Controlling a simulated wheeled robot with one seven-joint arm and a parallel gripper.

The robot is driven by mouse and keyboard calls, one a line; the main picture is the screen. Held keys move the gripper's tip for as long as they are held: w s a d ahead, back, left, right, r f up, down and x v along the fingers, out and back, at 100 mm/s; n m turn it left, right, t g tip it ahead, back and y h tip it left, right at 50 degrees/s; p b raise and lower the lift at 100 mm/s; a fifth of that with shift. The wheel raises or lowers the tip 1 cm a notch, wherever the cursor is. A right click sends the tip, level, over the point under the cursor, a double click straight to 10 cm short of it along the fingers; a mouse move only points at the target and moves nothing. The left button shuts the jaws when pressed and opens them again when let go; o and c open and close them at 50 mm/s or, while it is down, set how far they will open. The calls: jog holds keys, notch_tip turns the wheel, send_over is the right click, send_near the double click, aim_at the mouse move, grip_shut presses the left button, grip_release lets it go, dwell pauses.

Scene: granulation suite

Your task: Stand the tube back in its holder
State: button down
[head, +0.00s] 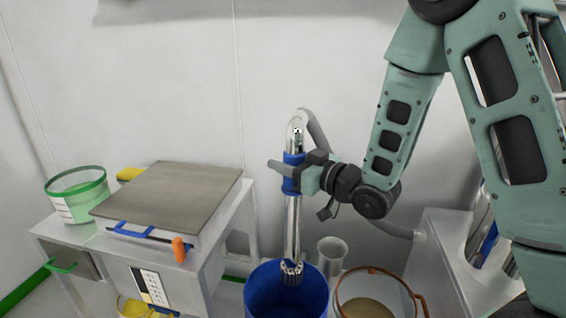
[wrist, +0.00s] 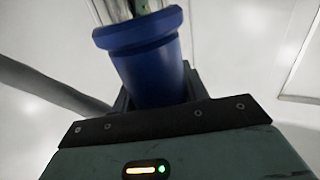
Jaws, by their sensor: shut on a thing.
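The tube (head: 292,225) is a shiny metal lance with a blue grip sleeve, and a grey hose (head: 318,135) loops from its top. My gripper (head: 299,175) is shut on the blue sleeve. The tube hangs nearly upright, its slotted lower end over the mouth of a blue drum (head: 262,301); I cannot tell how deep it reaches. In the wrist view the blue sleeve (wrist: 148,60) fills the space ahead of the gripper body, and the fingertips are hidden. A clear, open-topped cylinder (head: 332,250), possibly the holder, stands empty just right of the tube.
An open round container (head: 372,302) with a brown rim and tan contents stands right of the drum. At left, a white cart (head: 205,262) carries a grey-topped flat unit (head: 170,195) and a green-rimmed tub (head: 76,198). A grey cabinet (head: 440,262) stands at right. The wall is close behind.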

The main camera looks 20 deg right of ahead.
jog(key=shift+w+d+m+t+h+p, duration=0.5)
jog(key=shift+w+d+m+h+p, duration=0.95)
jog(key=shift+d, duration=3.5)
jog(key=shift+w+d+m+t+h+p, duration=0.5)
jog(key=shift+w+d+h, duration=1.05)
jog(key=shift+w+d, duration=2.3)
notch_tip(320, 180, down, 12)
jog(key=s+d+b, duration=0.2)
jog(key=b, duration=0.7)
jog(key=shift+r, duration=0.1)
jog(key=c, duration=0.7)
grip_release()
jog(key=shift+s, duration=0.1)
jog(key=shift+o, duration=0.2)
jog(key=shift+s, duration=0.1)
